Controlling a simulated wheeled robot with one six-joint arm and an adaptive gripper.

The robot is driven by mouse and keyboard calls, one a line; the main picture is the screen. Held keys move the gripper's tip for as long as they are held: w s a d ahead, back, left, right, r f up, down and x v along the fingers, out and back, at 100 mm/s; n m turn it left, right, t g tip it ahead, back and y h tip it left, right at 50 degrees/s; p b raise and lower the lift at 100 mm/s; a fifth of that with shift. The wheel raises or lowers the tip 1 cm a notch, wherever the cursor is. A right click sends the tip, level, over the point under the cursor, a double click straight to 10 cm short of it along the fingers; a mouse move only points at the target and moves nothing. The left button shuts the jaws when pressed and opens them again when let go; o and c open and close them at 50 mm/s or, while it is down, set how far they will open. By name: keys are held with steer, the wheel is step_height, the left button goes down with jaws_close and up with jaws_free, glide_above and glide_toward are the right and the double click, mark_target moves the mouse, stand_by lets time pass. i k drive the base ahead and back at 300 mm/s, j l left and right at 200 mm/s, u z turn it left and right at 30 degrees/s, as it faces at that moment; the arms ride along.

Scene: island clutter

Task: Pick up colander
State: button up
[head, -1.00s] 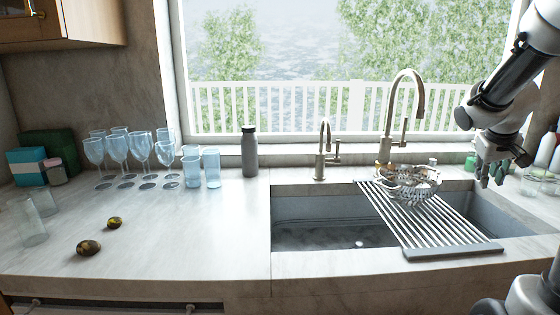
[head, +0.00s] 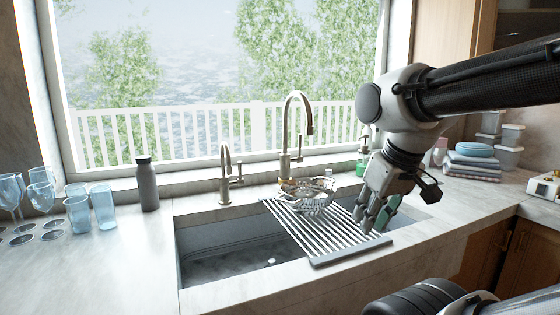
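The colander (head: 314,198) is a silvery, openwork metal bowl. It sits upright on the slatted drying rack (head: 322,232) that lies across the sink, near the rack's back end by the tall faucet. Some items seem to lie in it, too small to make out. My gripper (head: 373,218) points down over the right part of the sink, to the right of the colander and nearer to me. Its fingers are apart with nothing seen between them, and it does not touch the colander.
The tall faucet (head: 298,130) and a small faucet (head: 225,172) stand behind the sink (head: 225,255). A grey bottle (head: 147,184) and blue glasses (head: 103,206) are at left. The front left counter is clear.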

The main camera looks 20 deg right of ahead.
mark_target(306, 196)
steer(key=i+l, duration=0.1)
steer(key=l, duration=0.35)
steer(key=i+l, duration=0.1)
steer(key=l, duration=0.35)
steer(key=i+l, duration=0.1)
steer(key=l, duration=0.35)
steer(key=i+l, duration=0.1)
steer(key=l, duration=0.3)
steer(key=u, duration=0.05)
